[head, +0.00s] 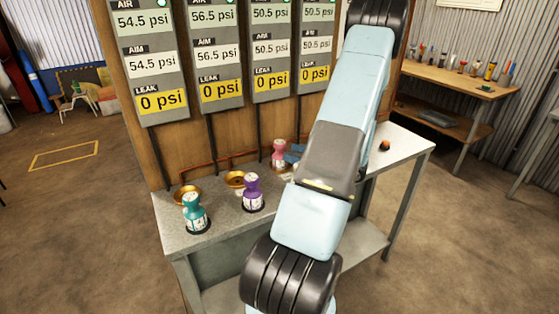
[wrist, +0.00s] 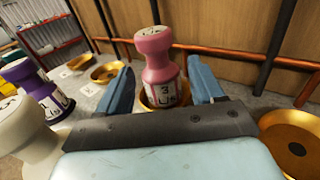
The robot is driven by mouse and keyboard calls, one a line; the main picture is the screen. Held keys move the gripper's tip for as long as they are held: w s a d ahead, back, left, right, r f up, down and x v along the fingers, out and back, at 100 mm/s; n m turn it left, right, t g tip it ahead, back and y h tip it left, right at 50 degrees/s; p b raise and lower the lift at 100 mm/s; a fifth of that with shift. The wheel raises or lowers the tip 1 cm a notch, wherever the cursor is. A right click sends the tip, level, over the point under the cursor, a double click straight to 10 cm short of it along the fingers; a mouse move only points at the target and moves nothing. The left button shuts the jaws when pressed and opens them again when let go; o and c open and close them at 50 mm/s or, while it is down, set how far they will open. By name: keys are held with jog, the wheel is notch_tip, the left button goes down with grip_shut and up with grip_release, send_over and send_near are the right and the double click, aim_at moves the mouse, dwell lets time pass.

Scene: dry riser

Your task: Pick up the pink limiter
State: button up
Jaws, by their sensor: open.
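The pink limiter (wrist: 158,62) stands upright in the wrist view, with a white label marked 3. It appears to stand in or just in front of a gold dish (wrist: 146,101), mostly hidden behind my gripper. My gripper (wrist: 158,82) is open, with one blue finger on each side of the limiter and gaps showing. In the head view the pink limiter (head: 279,154) is at the back of the bench, and a blue part of my gripper (head: 294,155) shows beside it. My arm hides the rest of the gripper there.
A purple limiter (head: 252,192) and a teal limiter (head: 195,213) stand on the grey bench (head: 228,214). A white limiter (wrist: 24,137) is close on the left in the wrist view. An empty gold dish (wrist: 295,142) lies right. Copper pipe (wrist: 215,52) runs behind.

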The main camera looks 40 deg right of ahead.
aim_at(280, 151)
jog(key=shift+x, duration=2.8)
jog(key=shift+s+a, duration=0.1)
jog(key=shift+a, duration=0.05)
grip_shut()
